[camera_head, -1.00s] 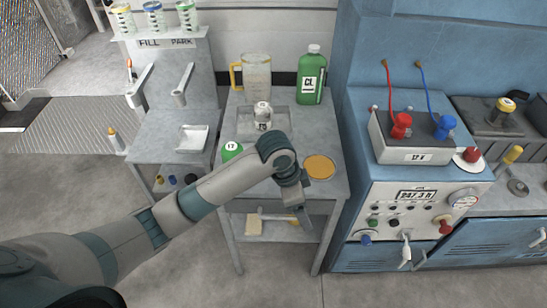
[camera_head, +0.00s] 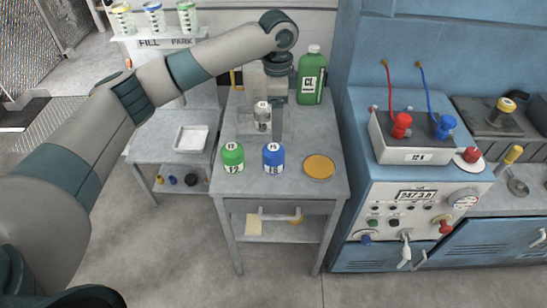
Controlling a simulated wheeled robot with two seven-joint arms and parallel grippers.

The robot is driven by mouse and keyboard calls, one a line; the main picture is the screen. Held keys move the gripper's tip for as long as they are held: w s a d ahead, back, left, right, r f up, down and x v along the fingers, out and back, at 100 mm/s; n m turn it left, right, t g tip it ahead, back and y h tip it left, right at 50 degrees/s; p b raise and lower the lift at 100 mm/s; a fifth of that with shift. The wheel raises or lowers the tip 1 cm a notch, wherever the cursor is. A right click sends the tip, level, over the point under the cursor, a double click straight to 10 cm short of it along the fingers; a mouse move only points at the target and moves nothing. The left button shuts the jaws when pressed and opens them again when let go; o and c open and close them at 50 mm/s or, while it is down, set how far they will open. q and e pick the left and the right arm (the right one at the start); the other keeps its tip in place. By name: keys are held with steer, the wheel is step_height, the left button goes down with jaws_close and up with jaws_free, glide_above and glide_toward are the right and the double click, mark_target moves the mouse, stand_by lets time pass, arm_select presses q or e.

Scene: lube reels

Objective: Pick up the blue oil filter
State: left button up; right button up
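The blue oil filter (camera_head: 273,159) stands upright on the small grey table, with a white label on its front. A green filter (camera_head: 232,159) stands to its left and a grey-white filter (camera_head: 262,117) stands behind it. My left arm reaches in from the left, and its hand hangs down over the back of the table. My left gripper (camera_head: 277,108) is behind the blue filter and apart from it, close beside the grey-white filter. Its fingers are hard to make out, so I cannot tell whether they are open. My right gripper is not in view.
An orange disc (camera_head: 319,167) lies right of the blue filter. A green jug (camera_head: 312,76) stands at the back right. A clear pitcher is mostly hidden behind my arm. A side table (camera_head: 150,150) holds a white tray (camera_head: 191,138). A blue machine (camera_head: 400,205) borders the right.

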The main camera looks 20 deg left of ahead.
mark_target(276, 147)
arm_select(q)
steer(key=shift+f, duration=0.1)
step_height(276, 147, down, 11)
steer(key=p, duration=0.3)
steer(key=shift+f+p, duration=0.2)
steer(key=shift+p, duration=0.15)
steer(key=shift+f, duration=0.35)
steer(key=shift+a+f+p, duration=0.25)
steer(key=shift+f+p, duration=0.35)
steer(key=f, duration=0.1)
steer(key=f+p, duration=0.1)
steer(key=f, duration=0.1)
steer(key=shift+a, duration=0.25)
steer(key=shift+f, duration=0.5)
